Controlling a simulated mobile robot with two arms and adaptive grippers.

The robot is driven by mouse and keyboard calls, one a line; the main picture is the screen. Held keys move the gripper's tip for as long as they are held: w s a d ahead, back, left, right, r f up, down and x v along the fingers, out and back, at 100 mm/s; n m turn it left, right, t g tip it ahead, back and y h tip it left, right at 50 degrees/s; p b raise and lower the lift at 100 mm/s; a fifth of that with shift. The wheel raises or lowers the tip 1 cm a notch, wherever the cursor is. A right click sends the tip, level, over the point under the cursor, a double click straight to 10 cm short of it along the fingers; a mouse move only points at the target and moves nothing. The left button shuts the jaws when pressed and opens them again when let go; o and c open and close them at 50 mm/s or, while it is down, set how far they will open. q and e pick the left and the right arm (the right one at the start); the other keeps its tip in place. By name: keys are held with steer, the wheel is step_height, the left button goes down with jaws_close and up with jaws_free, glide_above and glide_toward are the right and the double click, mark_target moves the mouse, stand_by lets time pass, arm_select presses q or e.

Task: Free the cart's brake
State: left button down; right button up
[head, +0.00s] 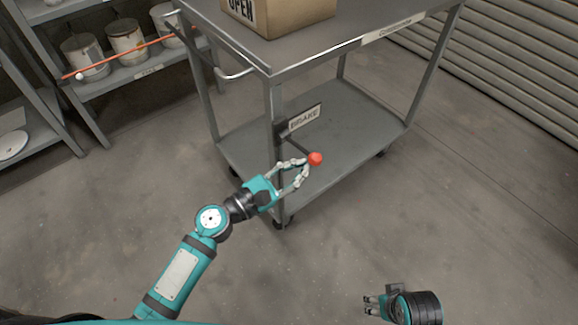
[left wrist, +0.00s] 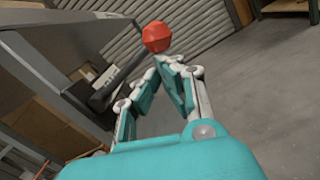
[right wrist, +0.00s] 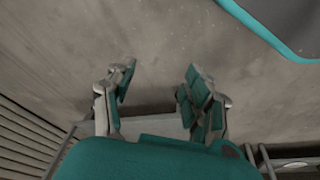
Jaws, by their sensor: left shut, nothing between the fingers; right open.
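The grey metal cart (head: 330,135) stands ahead of me with a sign reading BRAKE (head: 305,117) at its near corner post. The brake lever, a dark rod (head: 293,143) with a red knob (head: 315,159), sticks out below the sign. My left gripper (head: 304,168) is shut and empty, with its fingertips close by the knob; whether they touch it I cannot tell. In the left wrist view the red knob (left wrist: 156,37) shows just beyond the closed fingertips (left wrist: 158,62). My right gripper (head: 370,304) is open and empty, low over the floor, well away from the cart.
An open cardboard box (head: 290,14) sits on the cart's top. A shelf with several paint cans (head: 127,42) and a thin orange rod (head: 130,54) stands at the left. A ribbed shutter (head: 520,60) is at the right. The concrete floor (head: 460,200) is clear.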

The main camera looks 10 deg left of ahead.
mark_target(307, 155)
arm_select(q)
step_height(307, 155, up, 3)
steer(key=n+p, duration=0.2)
steer(key=p, duration=0.2)
steer(key=shift+n, duration=0.3)
arm_select(e)
steer(key=s+f, duration=0.3)
steer(key=f, duration=0.4)
steer(key=s+f+g, duration=0.1)
steer(key=s+f, duration=0.2)
steer(key=f, duration=0.4)
steer(key=shift+d+f, duration=0.25)
steer(key=shift+d, duration=0.1)
steer(key=shift+f, duration=0.1)
